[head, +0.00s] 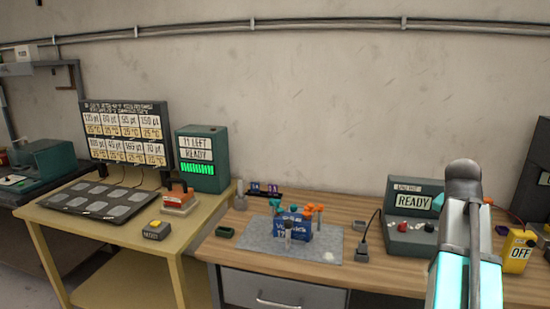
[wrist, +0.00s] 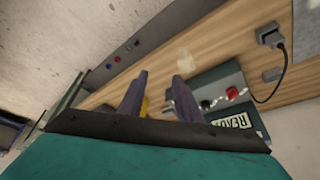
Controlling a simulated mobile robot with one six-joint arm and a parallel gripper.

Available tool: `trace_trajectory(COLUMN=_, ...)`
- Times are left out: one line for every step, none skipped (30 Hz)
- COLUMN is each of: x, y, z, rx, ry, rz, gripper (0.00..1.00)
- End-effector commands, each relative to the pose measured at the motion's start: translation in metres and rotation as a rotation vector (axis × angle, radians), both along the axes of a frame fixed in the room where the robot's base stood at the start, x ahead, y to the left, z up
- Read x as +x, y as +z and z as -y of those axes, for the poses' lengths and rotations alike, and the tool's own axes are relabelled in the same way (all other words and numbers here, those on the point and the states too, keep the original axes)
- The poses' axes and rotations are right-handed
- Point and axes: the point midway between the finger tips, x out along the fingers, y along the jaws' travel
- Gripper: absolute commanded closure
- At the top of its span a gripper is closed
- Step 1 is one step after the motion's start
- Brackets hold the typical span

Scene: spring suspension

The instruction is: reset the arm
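My arm stands upright at the right of the head view, a grey link with bright cyan panels and a dark rounded joint on top. My gripper's fingers do not show clearly there. In the wrist view my gripper (wrist: 158,90) has two dark purple-grey fingers standing apart, with nothing held between them. The gripper is in the air near the wooden workbench (head: 350,205), and the bench appears tilted in the wrist view. A grey-green READY unit (head: 408,236) stands on the bench left of my arm; it also shows right of the fingers in the wrist view (wrist: 205,95).
A blue holder (head: 292,228) with orange and teal tools stands on a grey mat (head: 262,240). A yellow OFF box (head: 519,250) is right of my arm. A yellow table (head: 80,222) at left bears a tray of pads (head: 97,200) and a green box (head: 202,160).

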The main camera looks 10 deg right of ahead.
Motion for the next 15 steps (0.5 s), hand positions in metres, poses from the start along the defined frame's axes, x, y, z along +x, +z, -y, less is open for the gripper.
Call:
trace_trajectory(x=0.001, y=0.000, z=-0.001, rx=0.000, ry=0.001, rz=0.001, gripper=0.69)
trace_trajectory(x=0.001, y=0.000, z=-0.001, rx=0.000, ry=0.002, rz=0.000, gripper=0.69)
trace_trajectory(x=0.001, y=0.000, z=-0.002, rx=0.000, ry=0.003, rz=0.000, gripper=0.69)
trace_trajectory(x=0.001, y=0.000, z=-0.002, rx=0.000, ry=0.003, rz=0.000, gripper=0.69)
trace_trajectory(x=0.004, y=0.000, z=-0.006, rx=0.000, ry=0.011, rz=0.000, gripper=0.69)
trace_trajectory(x=0.007, y=0.000, z=-0.009, rx=0.001, ry=0.016, rz=-0.001, gripper=0.69)
trace_trajectory(x=0.008, y=-0.001, z=-0.011, rx=0.001, ry=0.020, rz=-0.001, gripper=0.69)
trace_trajectory(x=0.010, y=-0.004, z=-0.013, rx=0.004, ry=0.025, rz=-0.004, gripper=0.69)
trace_trajectory(x=0.013, y=-0.007, z=-0.016, rx=0.006, ry=0.031, rz=-0.008, gripper=0.69)
trace_trajectory(x=0.014, y=-0.009, z=-0.018, rx=0.008, ry=0.035, rz=-0.012, gripper=0.69)
trace_trajectory(x=0.016, y=-0.012, z=-0.020, rx=0.011, ry=0.039, rz=-0.016, gripper=0.69)
trace_trajectory(x=0.018, y=-0.015, z=-0.022, rx=0.013, ry=0.043, rz=-0.020, gripper=0.69)
trace_trajectory(x=0.019, y=-0.018, z=-0.024, rx=0.016, ry=0.046, rz=-0.024, gripper=0.69)
trace_trajectory(x=0.021, y=-0.021, z=-0.025, rx=0.019, ry=0.050, rz=-0.028, gripper=0.69)
trace_trajectory(x=0.023, y=-0.024, z=-0.028, rx=0.022, ry=0.055, rz=-0.032, gripper=0.69)
